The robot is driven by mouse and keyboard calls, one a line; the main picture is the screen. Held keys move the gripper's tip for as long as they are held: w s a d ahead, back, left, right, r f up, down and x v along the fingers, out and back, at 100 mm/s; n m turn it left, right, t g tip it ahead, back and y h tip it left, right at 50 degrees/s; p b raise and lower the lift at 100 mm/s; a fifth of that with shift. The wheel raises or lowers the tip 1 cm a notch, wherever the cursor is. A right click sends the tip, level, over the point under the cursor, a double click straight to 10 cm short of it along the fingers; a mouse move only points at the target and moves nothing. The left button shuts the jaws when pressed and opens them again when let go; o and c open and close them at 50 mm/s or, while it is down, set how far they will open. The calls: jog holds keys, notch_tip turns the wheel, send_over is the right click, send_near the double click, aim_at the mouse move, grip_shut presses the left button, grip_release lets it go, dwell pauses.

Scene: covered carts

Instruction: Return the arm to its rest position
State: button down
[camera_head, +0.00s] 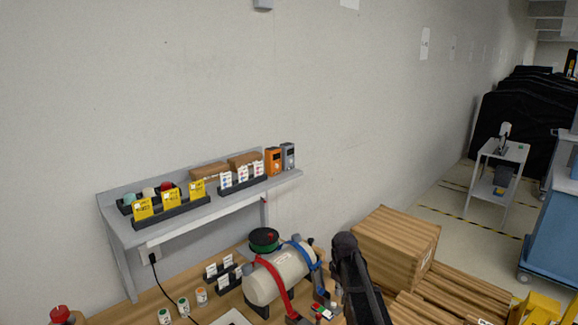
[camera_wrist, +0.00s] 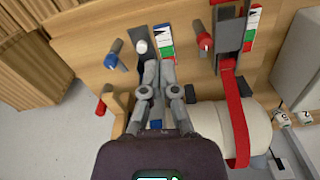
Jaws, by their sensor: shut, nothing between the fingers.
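My gripper (camera_wrist: 158,68) shows in the wrist view with its two grey fingers together and nothing between them. Its fingertips are over the wooden tabletop, just below a white-tipped knob (camera_wrist: 141,47); I cannot tell whether they touch it. In the head view my dark arm comes up at the lower middle, right of a cream tank (camera_head: 278,274); the fingertips cannot be made out there. The tank carries a red strap (camera_wrist: 236,120) and a blue strap (camera_head: 303,256). In the wrist view the gripper hides part of the tank's end.
A blue-handled lever (camera_wrist: 111,60) and a red-handled lever (camera_wrist: 205,43) stand close to the fingers. A wooden crate (camera_head: 397,240) is right of my arm. A grey shelf (camera_head: 215,209) with small boxes runs along the wall. Open floor (camera_head: 440,215) lies beyond the crate.

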jog(key=s+f+m+b, duration=0.2)
jog(key=s+m, duration=0.4)
jog(key=s, duration=1.3)
jog(key=shift+s+f+m+b, duration=0.35)
jog(key=shift+f+m+b, duration=0.05)
jog(key=shift+f, duration=0.25)
